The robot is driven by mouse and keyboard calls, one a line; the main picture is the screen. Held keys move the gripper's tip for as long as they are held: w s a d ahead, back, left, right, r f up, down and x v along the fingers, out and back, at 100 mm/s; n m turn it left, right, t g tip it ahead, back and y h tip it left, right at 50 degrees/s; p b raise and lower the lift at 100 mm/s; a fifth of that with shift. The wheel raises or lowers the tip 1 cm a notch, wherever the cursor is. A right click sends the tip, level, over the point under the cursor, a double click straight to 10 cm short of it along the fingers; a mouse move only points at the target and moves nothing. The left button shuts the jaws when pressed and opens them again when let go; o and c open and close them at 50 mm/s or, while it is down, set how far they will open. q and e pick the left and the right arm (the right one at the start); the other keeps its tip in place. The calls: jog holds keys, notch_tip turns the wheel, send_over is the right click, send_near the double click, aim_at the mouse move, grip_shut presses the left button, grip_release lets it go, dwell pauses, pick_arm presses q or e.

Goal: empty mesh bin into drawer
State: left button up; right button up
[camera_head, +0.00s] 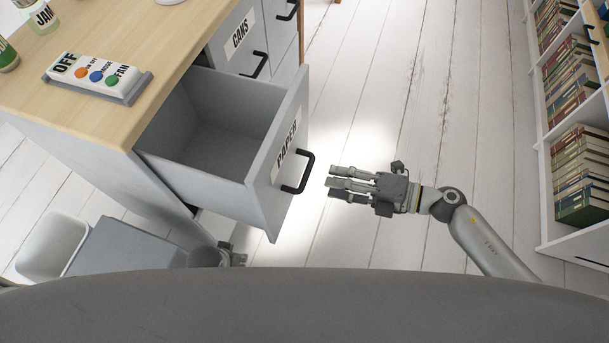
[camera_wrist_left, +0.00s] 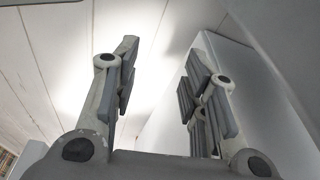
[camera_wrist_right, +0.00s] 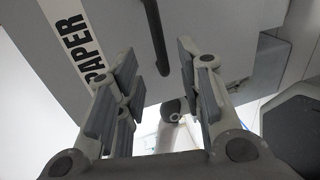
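The drawer labelled PAPER (camera_head: 283,160) is pulled out of the desk, and the inside that shows is empty. Its front and black handle (camera_head: 298,172) also show in the right wrist view (camera_wrist_right: 125,30). My right gripper (camera_head: 338,184) is open and empty, just right of the handle and apart from it. My left gripper (camera_head: 238,258) is low below the drawer, mostly hidden behind my body; the left wrist view shows its fingers apart and empty (camera_wrist_left: 155,85). A pale open bin (camera_head: 52,247) stands on the floor at the lower left; I cannot tell whether it is mesh.
The desktop (camera_head: 110,25) holds a labelled button panel (camera_head: 97,75) and jars (camera_head: 38,14). A shut drawer labelled CANS (camera_head: 240,38) is beyond the open one. A bookshelf (camera_head: 545,150) stands at the right. The white plank floor (camera_head: 400,110) between is clear.

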aim_at(307, 175)
jog(key=x, duration=0.8)
jog(key=shift+a, duration=0.15)
grip_shut()
